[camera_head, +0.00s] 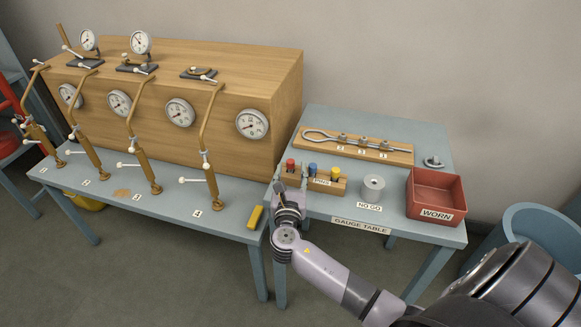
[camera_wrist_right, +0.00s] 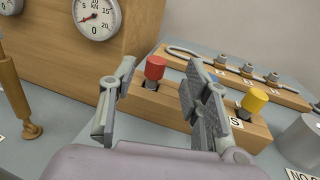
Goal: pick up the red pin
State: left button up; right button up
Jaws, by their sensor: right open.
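The red pin (camera_head: 290,165) stands upright at the left end of a wooden pin block (camera_head: 325,186) on the gauge table. A blue pin (camera_head: 312,169) and a yellow pin (camera_head: 335,173) stand to its right in the same block. My right gripper (camera_head: 289,188) is open at the table's left front, just in front of the block's left end. In the wrist view the red pin (camera_wrist_right: 155,68) appears between the two open fingers, beyond them, and nothing is held. The yellow pin (camera_wrist_right: 254,100) is right of the fingers; the right finger mostly hides the blue pin. My left gripper is out of view.
A grey NO GO cylinder (camera_head: 373,188) and a red WORN bin (camera_head: 437,197) stand to the right. A wooden gauge board (camera_head: 316,146) lies behind. The wooden gauge cabinet (camera_head: 275,90) rises on the left. Bare table (camera_head: 385,128) shows at the back.

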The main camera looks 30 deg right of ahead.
aim_at(290, 164)
jog(key=x, duration=0.5)
jog(key=shift+w+a+p, duration=0.1)
jog(key=shift+w+p, duration=0.1)
jog(key=shift+p, duration=0.2)
jog(key=shift+s, duration=0.1)
grip_shut()
